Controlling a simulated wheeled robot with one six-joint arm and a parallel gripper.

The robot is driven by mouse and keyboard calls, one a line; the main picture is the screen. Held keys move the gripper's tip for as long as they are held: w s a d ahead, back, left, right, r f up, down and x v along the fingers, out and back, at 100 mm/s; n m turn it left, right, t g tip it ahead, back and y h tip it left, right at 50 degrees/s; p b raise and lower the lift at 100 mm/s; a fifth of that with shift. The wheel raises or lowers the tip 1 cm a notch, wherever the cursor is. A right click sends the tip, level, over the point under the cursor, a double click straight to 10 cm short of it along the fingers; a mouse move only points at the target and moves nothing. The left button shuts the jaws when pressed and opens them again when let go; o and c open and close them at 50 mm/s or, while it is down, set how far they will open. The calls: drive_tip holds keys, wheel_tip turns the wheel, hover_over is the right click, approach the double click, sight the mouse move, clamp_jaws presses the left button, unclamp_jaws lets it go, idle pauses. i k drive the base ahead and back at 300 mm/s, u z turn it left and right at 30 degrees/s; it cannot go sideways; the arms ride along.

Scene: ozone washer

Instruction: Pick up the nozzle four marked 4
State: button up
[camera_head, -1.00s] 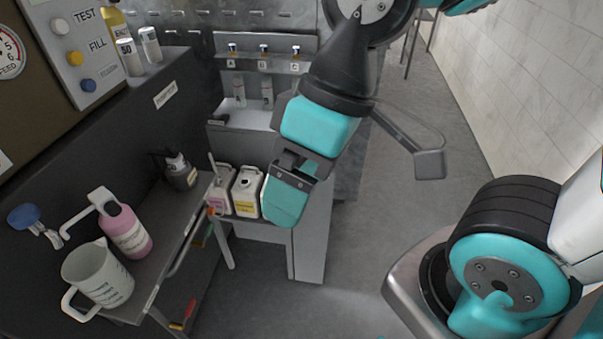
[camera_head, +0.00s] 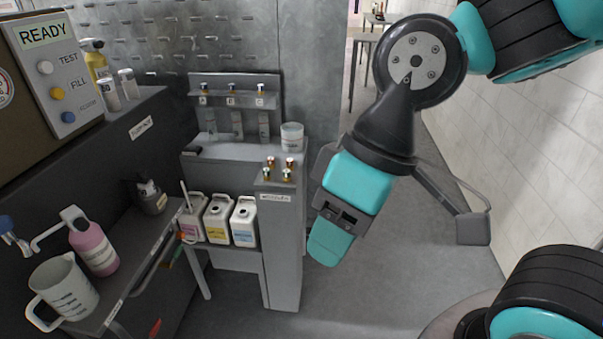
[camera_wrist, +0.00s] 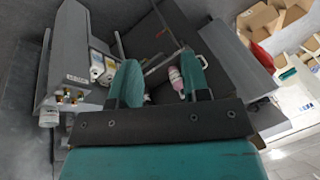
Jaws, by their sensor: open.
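Several small brass nozzles with red or dark tops (camera_head: 280,168) stand on the top of a grey pedestal (camera_head: 284,215) with a label on its front. Their marks are too small to read, so I cannot tell which is four. They also show at the left of the wrist view (camera_wrist: 70,97). My gripper (camera_head: 331,240) hangs to the right of the pedestal, pointing down, apart from the nozzles. In the wrist view, its two teal fingers (camera_wrist: 160,78) are spread with nothing between them in their grip.
Behind the pedestal is a rack (camera_head: 235,100) with lettered fittings, and a white-lidded jar (camera_head: 292,136). White jugs (camera_head: 243,221) stand left of it. A pink bottle (camera_head: 94,249) and measuring jug (camera_head: 62,290) stand on the left bench. The floor at right is open.

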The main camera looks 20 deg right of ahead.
sight(266, 171)
drive_tip(key=z, duration=0.2)
drive_tip(key=i, duration=0.45)
drive_tip(key=u, duration=0.25)
drive_tip(key=k, duration=0.55)
drive_tip(key=u, duration=0.7)
drive_tip(key=i, duration=1.2)
drive_tip(key=z, duration=0.65)
